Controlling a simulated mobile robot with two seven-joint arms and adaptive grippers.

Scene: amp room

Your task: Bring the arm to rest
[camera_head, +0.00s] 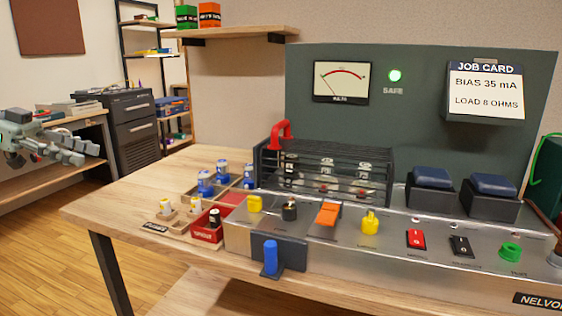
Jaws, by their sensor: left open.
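My left gripper (90,154) is at the far left of the head view, grey, with its fingers pointing right. It is open, with nothing between the fingers. It hangs in the air to the left of the wooden workbench (130,200), apart from it and from everything on it. My right gripper is not in view.
The bench carries a metal control panel (300,240), a black cage (375,160) with a red handle (281,135), and a red bin (206,232). A meter (341,82) and lit green lamp (395,75) are behind. A side table (50,180) stands behind my left gripper.

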